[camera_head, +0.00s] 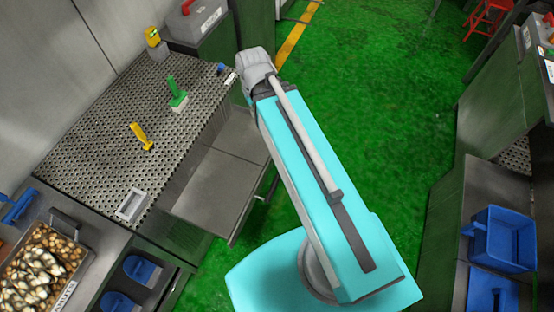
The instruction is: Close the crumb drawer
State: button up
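The crumb drawer (208,187) is a flat grey metal tray under the perforated worktop. It stands pulled out to the right over the green floor. Its front edge runs slantwise, and a dark handle (262,196) shows on it beside my arm. My turquoise arm covers the drawer's far end. My arm reaches up the picture to a grey joint (255,66) at the worktop's far right edge. I cannot make out my gripper's fingers; they seem hidden behind the arm.
Green floor (375,85) is open to the right.

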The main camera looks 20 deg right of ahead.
notch_tip(320, 180, down, 7)
jog(key=b, duration=0.6)
grip_shut()
